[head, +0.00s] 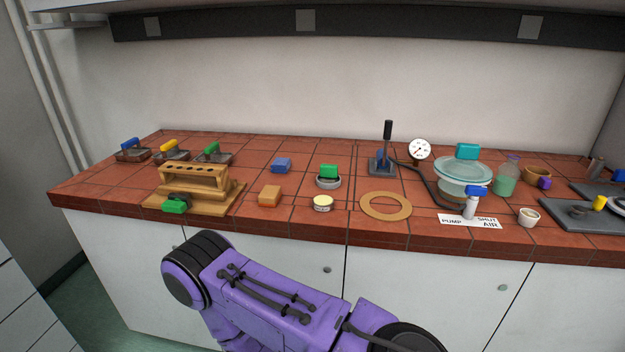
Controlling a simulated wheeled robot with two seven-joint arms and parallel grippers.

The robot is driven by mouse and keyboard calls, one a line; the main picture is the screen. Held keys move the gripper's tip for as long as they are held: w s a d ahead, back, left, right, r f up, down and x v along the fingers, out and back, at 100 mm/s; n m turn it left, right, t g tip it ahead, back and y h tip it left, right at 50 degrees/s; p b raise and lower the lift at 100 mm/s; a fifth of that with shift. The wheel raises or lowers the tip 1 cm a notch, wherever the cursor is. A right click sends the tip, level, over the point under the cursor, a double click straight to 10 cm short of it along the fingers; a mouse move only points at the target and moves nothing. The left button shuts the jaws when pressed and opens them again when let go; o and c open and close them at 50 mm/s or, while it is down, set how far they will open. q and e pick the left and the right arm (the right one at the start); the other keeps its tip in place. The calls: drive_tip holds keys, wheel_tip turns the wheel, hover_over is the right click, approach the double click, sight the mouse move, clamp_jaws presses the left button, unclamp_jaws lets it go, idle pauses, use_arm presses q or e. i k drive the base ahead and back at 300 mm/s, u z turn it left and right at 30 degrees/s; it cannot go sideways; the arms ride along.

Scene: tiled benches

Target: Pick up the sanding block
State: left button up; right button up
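An orange-tan block (270,195), which may be the sanding block, lies on the red tiled bench near its front edge, right of the wooden rack. A smaller blue block (281,165) lies behind it, and I cannot tell for certain which of the two is the sanding block. Both lie free with nothing touching them. A purple arm link of mine crosses the bottom of the head view, below the bench front. Neither of my grippers shows.
Left stand a wooden rack (194,178) with a green-handled tool (175,206) and several trowel-like tools. A yellow-lidded tin (323,203), a cork ring (385,206) and a green-topped round dish (328,177) are right of the block. Pump, gauge and glass vessel (462,178) stand further right.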

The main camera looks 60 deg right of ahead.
sight(270, 197)
drive_tip(key=z, duration=0.05)
drive_tip(key=k, duration=0.15)
drive_tip(key=z, duration=1.1)
